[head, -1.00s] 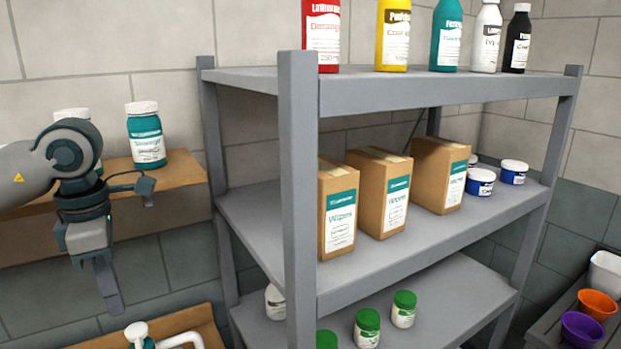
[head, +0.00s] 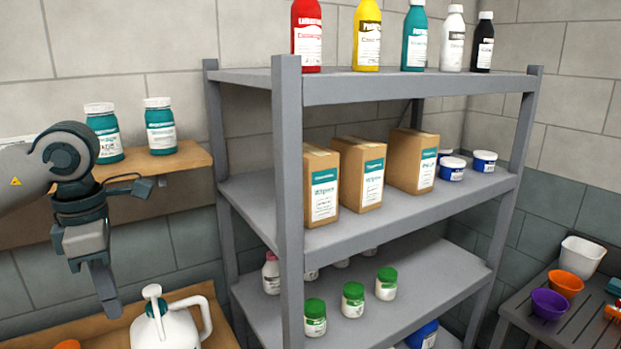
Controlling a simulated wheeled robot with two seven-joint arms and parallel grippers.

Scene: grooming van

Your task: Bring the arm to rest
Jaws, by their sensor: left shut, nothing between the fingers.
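My left gripper (head: 105,291) hangs at the left of the head view with its fingers pointing down. It is shut and empty. It is in front of the wooden wall shelf and to the left of the grey shelf unit, and I see it touching nothing. My right gripper is not in view.
A grey shelf unit (head: 289,190) holds bottles, cardboard boxes (head: 361,174) and green-lidded jars (head: 353,299). Two teal jars (head: 160,126) stand on the wooden wall shelf (head: 189,156). A white jug (head: 170,326) stands below, right of my gripper. Bowls (head: 549,304) sit far right.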

